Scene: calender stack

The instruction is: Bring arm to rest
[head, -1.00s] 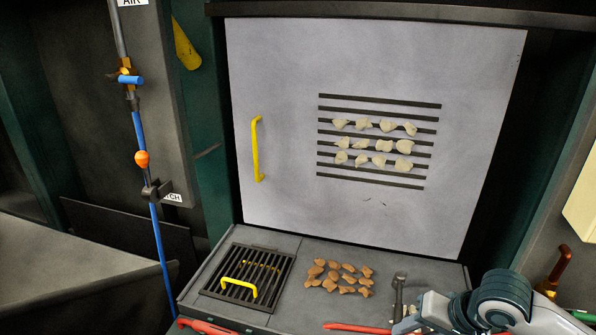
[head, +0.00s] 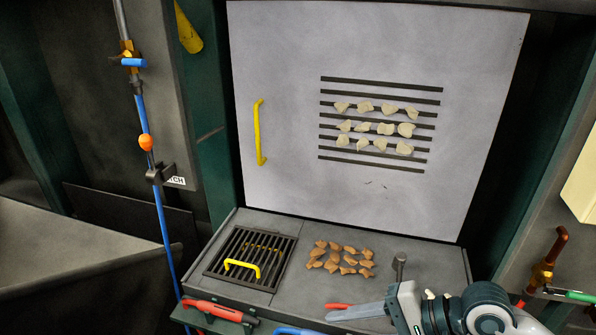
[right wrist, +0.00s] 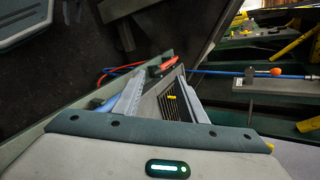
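My right arm (head: 455,311) shows at the bottom right of the head view, folded beside the front of the bench. A pale hand part with a dark green band (right wrist: 150,132) fills the bottom of the right wrist view. I see nothing held. My left arm and gripper are not in view. The tan pieces (head: 340,258) lie in rows on the bench top (head: 300,228), beside a black grate (head: 249,261) with a yellow handle. The right wrist view also shows the grate (right wrist: 177,106).
A pale upright panel (head: 285,60) with a yellow handle (head: 259,133) carries black slats and several pale pieces. Red-handled tools (head: 212,311) lie along the front edge. A blue pipe (head: 158,220) runs down the left.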

